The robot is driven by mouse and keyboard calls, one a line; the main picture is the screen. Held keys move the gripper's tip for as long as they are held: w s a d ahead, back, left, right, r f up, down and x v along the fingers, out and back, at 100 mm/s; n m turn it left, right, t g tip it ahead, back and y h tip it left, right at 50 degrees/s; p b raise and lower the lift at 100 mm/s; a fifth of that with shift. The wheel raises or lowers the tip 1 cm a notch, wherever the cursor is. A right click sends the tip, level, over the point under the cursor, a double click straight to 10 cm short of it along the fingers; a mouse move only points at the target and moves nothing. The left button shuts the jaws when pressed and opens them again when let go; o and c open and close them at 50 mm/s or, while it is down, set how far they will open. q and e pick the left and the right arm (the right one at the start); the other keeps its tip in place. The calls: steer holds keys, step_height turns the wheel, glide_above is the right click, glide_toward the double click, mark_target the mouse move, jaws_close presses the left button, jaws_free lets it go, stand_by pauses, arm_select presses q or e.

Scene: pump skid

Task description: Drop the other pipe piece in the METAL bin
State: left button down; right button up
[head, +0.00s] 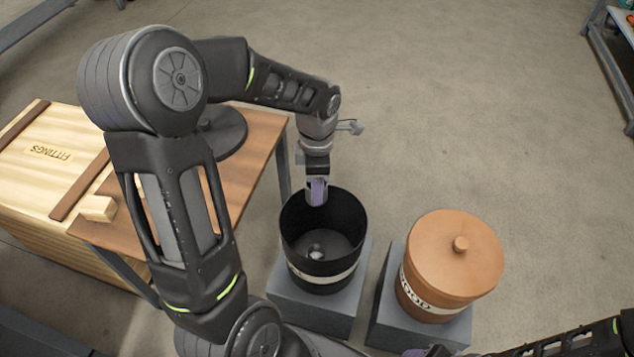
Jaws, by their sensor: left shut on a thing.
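My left gripper (317,192) points down over the back part of the open black bin (295,262), at about rim height. It is shut on a pipe piece, which is mostly hidden by the fingers. The black bin has a pale label band, but its word is not readable from here. A small grey metal piece (316,251) lies on the bin's floor. My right gripper (428,351) shows only in part at the bottom edge, in front of the bins, and its jaws cannot be made out.
An orange bin (430,275) with its lid on and a label reading WOOD stands to the right. Both bins stand on grey blocks. A brown table (258,150) and a wooden crate marked FITTINGS (48,153) are at the left. The floor behind the bins is clear.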

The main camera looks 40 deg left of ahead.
arm_select(q)
steer(key=shift+f+b, duration=1.95)
steer(key=shift+f, duration=0.95)
steer(key=c, duration=0.7)
jaws_free()
steer(key=shift+o, duration=0.2)
step_height(320, 180, up, 8)
steer(key=shift+f+p, duration=0.1)
steer(key=shift+p, duration=0.6)
